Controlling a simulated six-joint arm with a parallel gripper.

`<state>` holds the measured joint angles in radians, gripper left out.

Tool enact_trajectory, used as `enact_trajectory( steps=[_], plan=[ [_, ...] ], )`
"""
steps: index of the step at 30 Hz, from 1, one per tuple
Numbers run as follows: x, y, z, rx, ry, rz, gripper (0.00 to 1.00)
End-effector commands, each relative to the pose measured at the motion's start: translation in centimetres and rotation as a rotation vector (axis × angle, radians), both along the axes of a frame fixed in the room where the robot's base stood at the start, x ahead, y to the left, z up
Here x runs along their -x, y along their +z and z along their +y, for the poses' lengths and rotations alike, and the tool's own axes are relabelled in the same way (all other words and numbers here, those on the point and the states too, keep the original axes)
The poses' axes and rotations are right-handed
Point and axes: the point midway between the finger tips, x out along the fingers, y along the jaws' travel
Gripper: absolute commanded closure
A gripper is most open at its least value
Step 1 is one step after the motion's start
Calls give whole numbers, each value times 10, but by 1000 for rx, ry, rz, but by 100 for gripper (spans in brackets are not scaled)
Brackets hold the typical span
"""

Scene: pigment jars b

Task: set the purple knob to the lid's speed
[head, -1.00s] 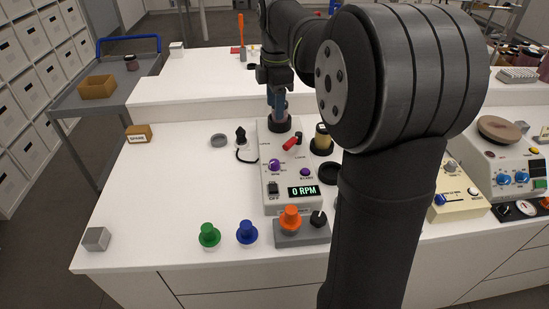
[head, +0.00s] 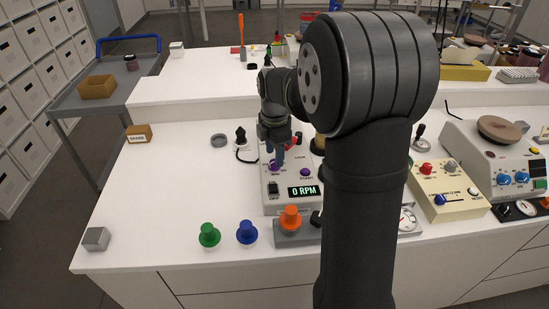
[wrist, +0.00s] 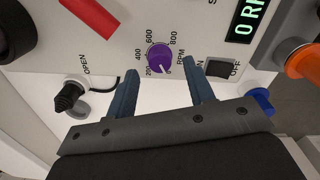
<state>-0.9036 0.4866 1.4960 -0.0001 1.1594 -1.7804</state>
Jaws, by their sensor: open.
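The purple knob (wrist: 159,59) sits on the white machine's panel, ringed by a printed scale from 200 to 800 marked RPM. Its pale pointer line is toward the lower right of the knob in the wrist view. In the head view the purple knob (head: 273,166) shows just beside my fingers. My gripper (wrist: 158,75) is open, with one finger on each side of the knob and apart from it. The display (head: 304,190) reads 0 RPM. The lid and any speed written on it cannot be made out.
A black ON/OFF switch (wrist: 222,68) lies close to my right finger in the wrist view. A red lever (wrist: 92,16) is at the upper left. Green (head: 209,235), blue (head: 247,232) and orange (head: 290,217) knobbed pieces stand at the front. The table's left side is mostly clear.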

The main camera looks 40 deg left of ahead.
Motion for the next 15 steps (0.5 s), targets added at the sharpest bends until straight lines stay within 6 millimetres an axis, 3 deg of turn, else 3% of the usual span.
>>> enact_trajectory(
  steps=[6, 15],
  plan=[
    [0, -22, 0, 1, 0, 0, 51],
    [0, -26, 0, -1, 0, 0, 51]
  ],
)
